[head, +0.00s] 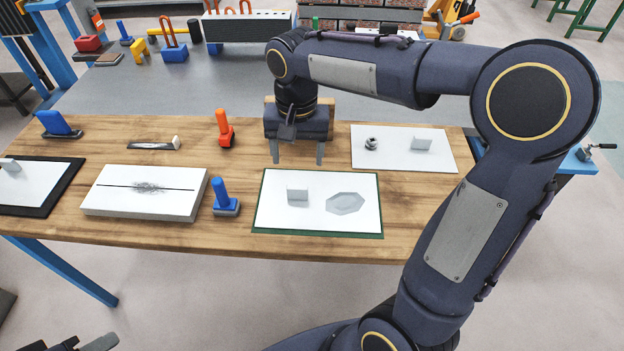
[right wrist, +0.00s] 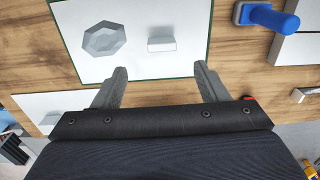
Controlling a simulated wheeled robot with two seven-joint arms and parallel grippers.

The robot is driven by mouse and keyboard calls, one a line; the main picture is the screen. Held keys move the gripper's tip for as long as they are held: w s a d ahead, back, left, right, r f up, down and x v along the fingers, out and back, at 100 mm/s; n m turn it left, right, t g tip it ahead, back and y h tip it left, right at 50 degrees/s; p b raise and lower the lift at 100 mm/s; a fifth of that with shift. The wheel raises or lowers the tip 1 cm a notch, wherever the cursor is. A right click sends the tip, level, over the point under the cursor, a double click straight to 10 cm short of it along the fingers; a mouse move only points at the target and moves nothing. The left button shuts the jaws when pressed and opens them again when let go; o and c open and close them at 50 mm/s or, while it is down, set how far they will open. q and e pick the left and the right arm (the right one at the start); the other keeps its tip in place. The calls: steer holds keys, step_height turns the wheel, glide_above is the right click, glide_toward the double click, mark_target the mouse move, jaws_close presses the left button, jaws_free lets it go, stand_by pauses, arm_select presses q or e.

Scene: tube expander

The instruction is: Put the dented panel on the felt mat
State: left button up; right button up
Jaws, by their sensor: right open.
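A white panel (head: 271,210) with a grey faceted, hexagonal mark and a small upright tab lies within a green border, at the table's front middle; it also shows in the right wrist view (right wrist: 127,63). The mark looks like a dent. The green border (head: 318,234) looks like a mat under it; I cannot tell whether it is felt. A black mat (head: 62,185) lies under another white panel at the far left. My right gripper (head: 297,155) is open and empty, just behind the green-bordered panel. A piece of my left gripper (head: 82,344) shows at the bottom left edge.
A thick white slab (head: 135,206) with a dark line and smudge lies left of centre. A white panel (head: 400,160) with a nut-like part lies right. Blue (head: 224,200) and orange (head: 224,130) handled tools stand nearby. Bare wood lies along the front edge.

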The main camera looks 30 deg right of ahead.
steer(key=s+f+n+t+y, duration=0.2)
steer(key=s+n+t+y, duration=0.1)
steer(key=s, duration=1.6)
steer(key=shift+a+n+t+y, duration=0.3)
steer(key=shift+n+t, duration=0.4)
steer(key=shift+t, duration=0.5)
